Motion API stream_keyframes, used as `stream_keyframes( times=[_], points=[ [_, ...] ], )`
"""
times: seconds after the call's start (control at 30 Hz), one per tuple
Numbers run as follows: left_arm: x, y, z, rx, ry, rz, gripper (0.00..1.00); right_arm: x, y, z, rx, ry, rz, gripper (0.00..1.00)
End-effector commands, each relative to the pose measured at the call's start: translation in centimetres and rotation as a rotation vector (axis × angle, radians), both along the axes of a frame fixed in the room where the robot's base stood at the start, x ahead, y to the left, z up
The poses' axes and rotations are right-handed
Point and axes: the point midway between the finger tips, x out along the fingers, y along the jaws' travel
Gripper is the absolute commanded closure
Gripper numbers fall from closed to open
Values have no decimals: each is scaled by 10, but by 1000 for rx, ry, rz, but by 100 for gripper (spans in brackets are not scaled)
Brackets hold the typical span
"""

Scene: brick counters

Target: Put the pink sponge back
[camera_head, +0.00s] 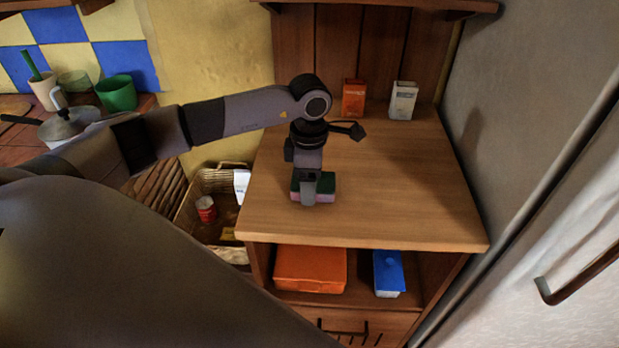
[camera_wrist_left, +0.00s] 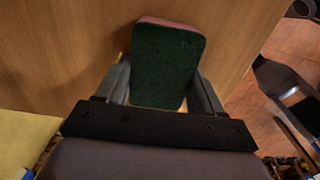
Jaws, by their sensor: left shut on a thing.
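The pink sponge (camera_head: 327,187) has a dark green top layer and a pink lower layer. It is at the wooden counter top (camera_head: 400,205), near its front left part. My left gripper (camera_head: 312,190) points down over it and is shut on it. In the left wrist view the sponge (camera_wrist_left: 168,62) sits between the two fingers of the left gripper (camera_wrist_left: 165,90), green face toward the camera and a pink edge at its far end. I cannot tell whether the sponge touches the counter. My right gripper does not show.
An orange box (camera_head: 354,98) and a white box (camera_head: 403,100) stand at the counter's back. The shelf below holds an orange container (camera_head: 310,269) and a blue box (camera_head: 389,273). A wicker basket (camera_head: 190,212) is left of the counter. The counter's right side is clear.

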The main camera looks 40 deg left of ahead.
Motion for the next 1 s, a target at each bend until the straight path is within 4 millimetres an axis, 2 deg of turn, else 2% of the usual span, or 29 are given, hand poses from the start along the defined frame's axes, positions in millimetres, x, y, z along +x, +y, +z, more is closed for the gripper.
stream_keyframes(
  times=[0.3, 0.33, 0.4, 0.77, 0.87, 1.0],
  points=[
    [0, 0, -4, 0, -1, -1, 57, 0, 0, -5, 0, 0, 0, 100],
    [0, 0, -2, 0, -1, -1, 23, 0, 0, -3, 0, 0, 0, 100],
    [0, 0, -2, 0, -1, -1, 7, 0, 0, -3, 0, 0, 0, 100],
    [0, 0, 2, 0, -1, -1, 7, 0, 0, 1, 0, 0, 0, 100],
    [1, 0, 13, 0, -6, -1, 7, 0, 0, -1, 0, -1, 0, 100],
    [2, 0, 42, 0, -7, -2, 7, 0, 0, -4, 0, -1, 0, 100]
  ],
)
